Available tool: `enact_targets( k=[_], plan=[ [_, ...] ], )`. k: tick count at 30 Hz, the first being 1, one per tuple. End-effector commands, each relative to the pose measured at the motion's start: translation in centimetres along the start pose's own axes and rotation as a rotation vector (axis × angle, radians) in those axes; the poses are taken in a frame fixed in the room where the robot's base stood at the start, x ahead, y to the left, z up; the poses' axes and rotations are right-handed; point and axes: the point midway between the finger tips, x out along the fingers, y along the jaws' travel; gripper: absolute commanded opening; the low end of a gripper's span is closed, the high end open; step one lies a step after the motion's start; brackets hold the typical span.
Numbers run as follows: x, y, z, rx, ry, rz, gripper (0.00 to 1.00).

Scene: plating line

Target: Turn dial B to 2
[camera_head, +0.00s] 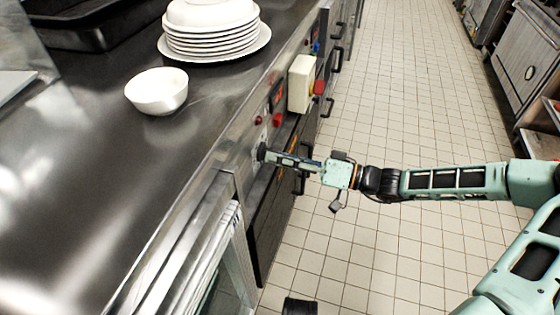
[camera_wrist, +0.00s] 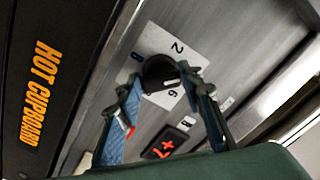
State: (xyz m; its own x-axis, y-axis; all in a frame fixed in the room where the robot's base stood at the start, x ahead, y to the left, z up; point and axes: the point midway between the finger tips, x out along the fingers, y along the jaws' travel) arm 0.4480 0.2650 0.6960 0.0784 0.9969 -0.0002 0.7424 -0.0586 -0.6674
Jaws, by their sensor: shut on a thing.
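Dial B (camera_wrist: 156,68) is a black round knob on a white square plate (camera_wrist: 150,40) on the steel front panel. A white mark on the knob lies on the side toward the 6, away from the 2. My gripper (camera_wrist: 160,82) has one finger on each side of the knob and is shut on it. In the head view, my gripper (camera_head: 272,157) reaches the counter front from the right, and its fingertips meet the dark knob (camera_head: 262,151).
A red-lit display (camera_wrist: 168,143) sits beside the dial. A cream box (camera_head: 301,82) with a red button (camera_head: 319,87) juts from the front farther along. A bowl (camera_head: 156,91) and stacked plates (camera_head: 213,44) stand on the counter. The tiled floor (camera_head: 400,110) is clear.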

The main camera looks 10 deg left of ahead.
Motion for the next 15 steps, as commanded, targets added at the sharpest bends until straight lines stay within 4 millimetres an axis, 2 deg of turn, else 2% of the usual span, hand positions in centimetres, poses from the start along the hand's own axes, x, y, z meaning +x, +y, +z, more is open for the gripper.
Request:
enact_targets(
  k=[15],
  plan=[
    [-0.08, 0.48, 0.05, -0.473, 0.004, 0.002, 0.1]
  ],
)
